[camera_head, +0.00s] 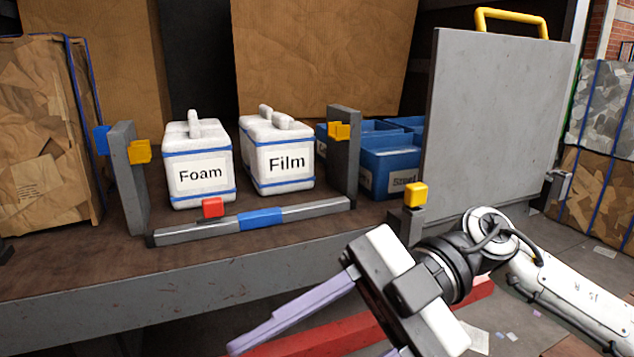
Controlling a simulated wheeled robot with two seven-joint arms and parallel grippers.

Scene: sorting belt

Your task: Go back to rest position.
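My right gripper (390,300) is at the lower right, in front of the bench's front edge, with its arm coming in from the right. One lavender finger reaches down to the left; the other shows only as a tip of its base at the bottom edge. The fingers stand wide apart, with nothing visible between them, though the far fingertip is cut off. My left gripper is not in view. A white Foam bag (198,175) and a white Film bag (285,160), each with blue bands, stand upright on the bench, apart from my gripper.
The bench (70,260) has a low grey rail (310,210) with red and blue blocks. A red bar (320,340) runs below my gripper. Cardboard bales (45,130) stand at left.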

